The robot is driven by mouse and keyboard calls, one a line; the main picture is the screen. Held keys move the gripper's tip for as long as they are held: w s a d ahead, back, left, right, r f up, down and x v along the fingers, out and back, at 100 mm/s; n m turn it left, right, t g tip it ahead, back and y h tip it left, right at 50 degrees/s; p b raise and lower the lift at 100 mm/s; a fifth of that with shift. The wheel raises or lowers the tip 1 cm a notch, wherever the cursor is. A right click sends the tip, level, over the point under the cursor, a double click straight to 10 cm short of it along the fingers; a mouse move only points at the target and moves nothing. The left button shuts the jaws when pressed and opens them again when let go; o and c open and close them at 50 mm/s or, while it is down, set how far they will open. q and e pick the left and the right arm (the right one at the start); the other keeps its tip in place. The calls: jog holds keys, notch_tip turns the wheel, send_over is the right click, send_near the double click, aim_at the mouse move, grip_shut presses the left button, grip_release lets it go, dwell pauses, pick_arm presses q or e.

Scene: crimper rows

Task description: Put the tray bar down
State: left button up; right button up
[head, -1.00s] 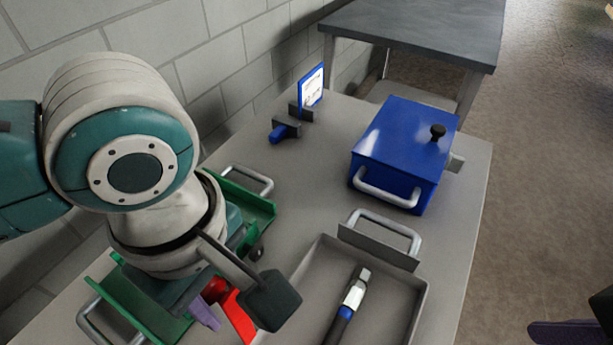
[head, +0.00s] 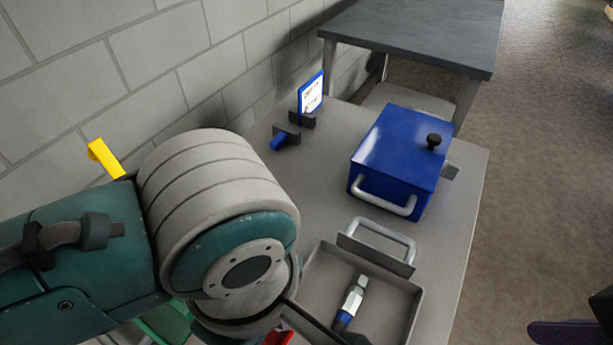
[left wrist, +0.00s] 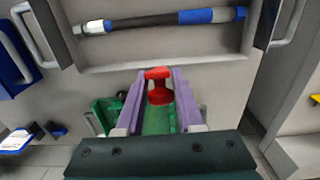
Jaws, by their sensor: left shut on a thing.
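My left gripper's purple fingers (left wrist: 151,100) are shut on a red piece (left wrist: 159,95) in the left wrist view. Its red top spans between the fingertips, with green showing below it. I cannot tell whether this is the tray bar. In the head view my wrist hides the left gripper; a sliver of red (head: 280,338) shows beneath it. A green tray (head: 165,322) is mostly hidden under my arm, with green also left of the fingers in the wrist view (left wrist: 106,112). My right gripper (head: 568,331) shows only partly, as a purple edge at bottom right; its opening is unclear.
A grey tray (head: 398,300) holds a blue, silver and black tool (head: 351,302). A blue lidded box (head: 400,150) stands behind it. A stand with a label card (head: 311,94) and blue piece is near the wall. Another table (head: 420,35) stands farther back. Bare table lies between box and stand.

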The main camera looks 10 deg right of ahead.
pick_arm(q)
jog(key=shift+d, duration=0.15)
jog(key=shift+s+d+f+b, duration=0.35)
jog(key=shift+s+d+f, duration=0.35)
jog(key=shift+d, duration=0.15)
jog(key=shift+s+d+f+b, duration=0.3)
jog(key=shift+s+d+f, duration=0.4)
jog(key=shift+d, duration=0.1)
jog(key=shift+s+d+f+b, duration=0.3)
jog(key=shift+s+d+f, duration=0.15)
jog(key=shift+d, duration=0.15)
jog(key=shift+s+d+f+b, duration=0.3)
jog(key=shift+s+d, duration=0.15)
jog(key=shift+d, duration=0.15)
jog(key=shift+s+d+f+b, duration=0.25)
jog(key=shift+s+d+f, duration=0.2)
jog(key=shift+d, duration=0.15)
